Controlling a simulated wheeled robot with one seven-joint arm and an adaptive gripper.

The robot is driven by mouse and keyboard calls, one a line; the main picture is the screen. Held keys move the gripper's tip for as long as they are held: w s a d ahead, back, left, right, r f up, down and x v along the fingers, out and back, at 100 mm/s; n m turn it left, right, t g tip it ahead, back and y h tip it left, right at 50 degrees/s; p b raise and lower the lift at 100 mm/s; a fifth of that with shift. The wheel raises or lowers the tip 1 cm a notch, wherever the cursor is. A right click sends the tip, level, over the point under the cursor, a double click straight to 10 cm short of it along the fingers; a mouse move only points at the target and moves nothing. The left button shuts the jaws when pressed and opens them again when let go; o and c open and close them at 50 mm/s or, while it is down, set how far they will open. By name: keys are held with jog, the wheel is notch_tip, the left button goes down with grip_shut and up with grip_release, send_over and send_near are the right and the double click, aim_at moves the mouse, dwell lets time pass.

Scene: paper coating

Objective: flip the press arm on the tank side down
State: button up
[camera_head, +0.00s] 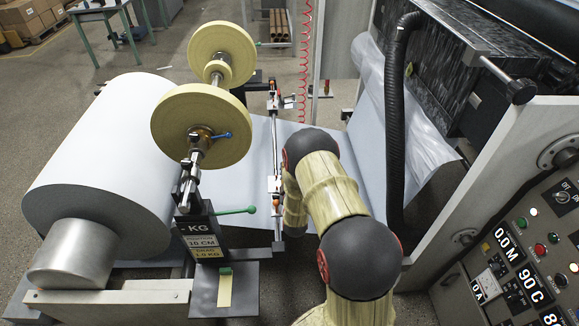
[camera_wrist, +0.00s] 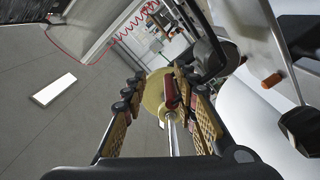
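The cross bar (camera_head: 275,150) over the paper web carries small levers with orange-red ends, one near (camera_head: 276,204) and one far (camera_head: 271,92). I cannot tell for sure which one is the tank-side press arm. In the wrist view my gripper (camera_wrist: 158,82) is open, its padded fingers spread. A metal rod (camera_wrist: 172,135) with a dark red grip (camera_wrist: 170,92) shows between the fingers, closer to the right one. Contact cannot be made out. In the head view my arm hides the gripper. An orange knob (camera_wrist: 271,79) shows at right in the wrist view.
A large paper roll (camera_head: 95,150) lies at left, with yellow discs (camera_head: 200,125) on a shaft beside it. A black hose (camera_head: 393,120) and control panel (camera_head: 530,260) stand at right.

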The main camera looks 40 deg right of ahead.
jog(key=v, duration=1.2)
jog(key=shift+s, duration=0.1)
jog(key=shift+c, duration=0.2)
